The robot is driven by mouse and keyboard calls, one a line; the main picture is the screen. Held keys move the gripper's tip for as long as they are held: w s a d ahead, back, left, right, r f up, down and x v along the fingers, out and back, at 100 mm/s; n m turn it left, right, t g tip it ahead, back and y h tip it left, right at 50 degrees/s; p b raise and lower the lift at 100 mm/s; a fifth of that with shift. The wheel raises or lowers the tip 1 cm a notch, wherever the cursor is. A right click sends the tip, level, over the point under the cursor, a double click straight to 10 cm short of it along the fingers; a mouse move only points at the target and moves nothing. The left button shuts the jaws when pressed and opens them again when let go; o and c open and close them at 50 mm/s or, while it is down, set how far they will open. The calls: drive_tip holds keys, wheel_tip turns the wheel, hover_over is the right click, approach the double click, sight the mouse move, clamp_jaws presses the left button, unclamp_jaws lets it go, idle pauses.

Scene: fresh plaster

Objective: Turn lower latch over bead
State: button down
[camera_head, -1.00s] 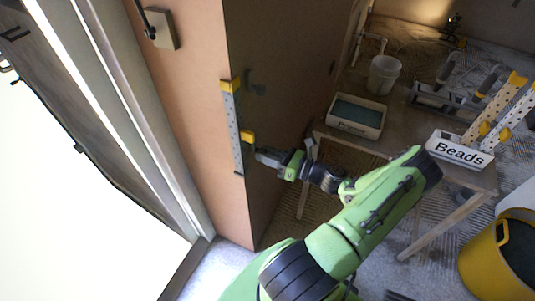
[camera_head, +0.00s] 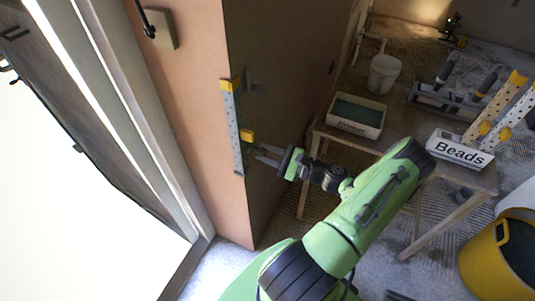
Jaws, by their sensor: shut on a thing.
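The bead (camera_head: 237,140) is a perforated grey metal strip standing along the outer corner of the brown wall. A yellow latch (camera_head: 229,85) lies across its top end. The lower latch (camera_head: 247,135) is a yellow piece beside the bead, at its right edge around mid-height. My gripper (camera_head: 262,154) reaches in from the right, just below and right of the lower latch. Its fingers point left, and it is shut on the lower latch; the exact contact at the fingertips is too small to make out.
A wooden table (camera_head: 347,141) at right carries a tray (camera_head: 357,116) and a white box marked Beads (camera_head: 459,151). A white bucket (camera_head: 384,74) stands behind. A yellow bucket (camera_head: 487,262) is at lower right. A window frame (camera_head: 150,150) runs left of the wall corner.

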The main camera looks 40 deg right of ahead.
drive_tip(key=shift+n+b, duration=0.95)
drive_tip(key=shift+n, duration=3.15)
drive_tip(key=c, duration=0.9)
unclamp_jaws()
drive_tip(key=shift+o, duration=0.2)
drive_tip(key=p+v, duration=0.1)
drive_tip(key=v, duration=1.4)
drive_tip(key=shift+s, duration=0.4)
drive_tip(key=shift+d, duration=0.1)
